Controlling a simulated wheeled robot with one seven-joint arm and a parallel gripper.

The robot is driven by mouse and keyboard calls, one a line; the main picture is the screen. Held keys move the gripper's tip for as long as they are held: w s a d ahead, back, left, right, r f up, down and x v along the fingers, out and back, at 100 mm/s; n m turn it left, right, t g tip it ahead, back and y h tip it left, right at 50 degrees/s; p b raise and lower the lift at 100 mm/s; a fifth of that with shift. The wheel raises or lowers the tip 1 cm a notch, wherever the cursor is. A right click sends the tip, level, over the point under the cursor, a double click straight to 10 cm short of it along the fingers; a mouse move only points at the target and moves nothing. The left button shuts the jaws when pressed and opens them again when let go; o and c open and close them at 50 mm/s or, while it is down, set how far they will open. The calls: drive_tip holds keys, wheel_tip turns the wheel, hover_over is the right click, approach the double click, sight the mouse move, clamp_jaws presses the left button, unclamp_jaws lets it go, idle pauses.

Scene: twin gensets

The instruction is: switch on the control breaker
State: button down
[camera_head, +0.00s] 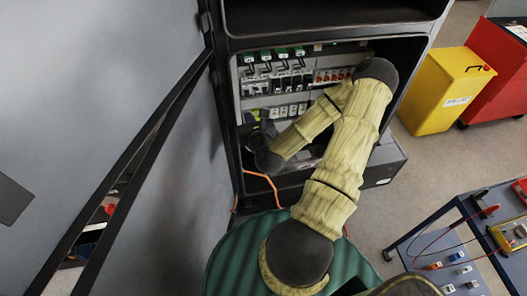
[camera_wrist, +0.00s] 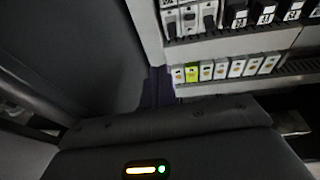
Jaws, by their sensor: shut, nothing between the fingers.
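The open cabinet shows a row of grey breakers (camera_head: 255,88) with dark toggles at its left. These breakers also show at the top of the wrist view (camera_wrist: 188,18). Darker labelled units (camera_wrist: 236,14) stand to their right. I cannot tell which one is the control breaker, and no label on the grey ones is readable. My gripper (camera_head: 252,122) is at the cabinet's left inner side, below the breaker row, shut and empty, apart from the toggles as far as I can see. In the wrist view its dark housing fills the bottom; its fingertips are not clear.
A row of small white blocks, one yellow-green (camera_wrist: 192,72), sits below the breakers. Green-topped units (camera_head: 265,56) and red-marked units (camera_head: 330,75) share the panel. The grey open door (camera_head: 165,200) stands close on the left. An orange cable (camera_head: 262,178) hangs below. A tool cart (camera_head: 455,240) is at right.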

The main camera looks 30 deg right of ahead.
drive_tip(key=shift+w+d+r+m+h+p, duration=0.15)
drive_tip(key=shift+d+r+h+p, duration=0.3)
drive_tip(key=shift+p, duration=0.65)
drive_tip(key=shift+w+d+r+m+h+p, duration=0.15)
drive_tip(key=shift+d+r+p, duration=0.4)
drive_tip(key=shift+p, duration=0.55)
drive_tip(key=s+a+y+p, duration=0.1)
drive_tip(key=s+a+p, duration=0.2)
drive_tip(key=s+p, duration=0.4)
drive_tip(key=s+a+n+y+p, duration=0.1)
drive_tip(key=s+a+p, duration=0.2)
drive_tip(key=s+p, duration=0.5)
drive_tip(key=shift+s+a+g, duration=0.3)
drive_tip(key=shift+s+g, duration=0.1)
drive_tip(key=shift+s, duration=0.35)
